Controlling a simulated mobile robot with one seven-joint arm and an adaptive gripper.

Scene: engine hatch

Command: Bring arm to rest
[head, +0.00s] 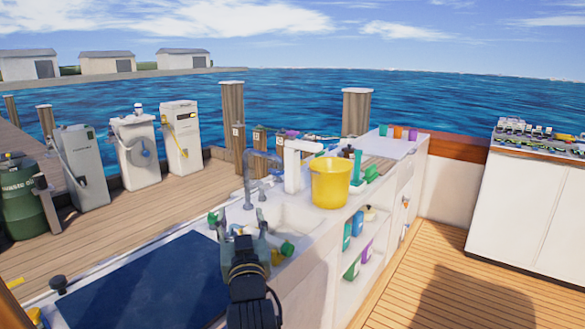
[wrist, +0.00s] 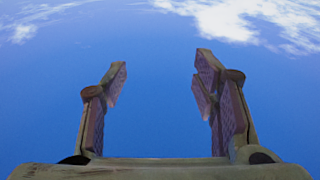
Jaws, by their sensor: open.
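My gripper (head: 243,222) stands up in the lower middle of the head view, in front of the white counter with the sink. Its fingers point upward. In the wrist view my gripper (wrist: 160,85) is open, with two fingers spread apart and only blue sky and clouds between and beyond them. It holds nothing. My dark wrist hides part of the counter's front edge behind it in the head view.
A yellow bucket (head: 330,182) stands on the counter (head: 225,232), right of the faucet (head: 247,178). A dark blue panel (head: 150,285) lies at lower left. Bottles stand on shelves below the bucket. Wooden deck (head: 420,285) at right is clear.

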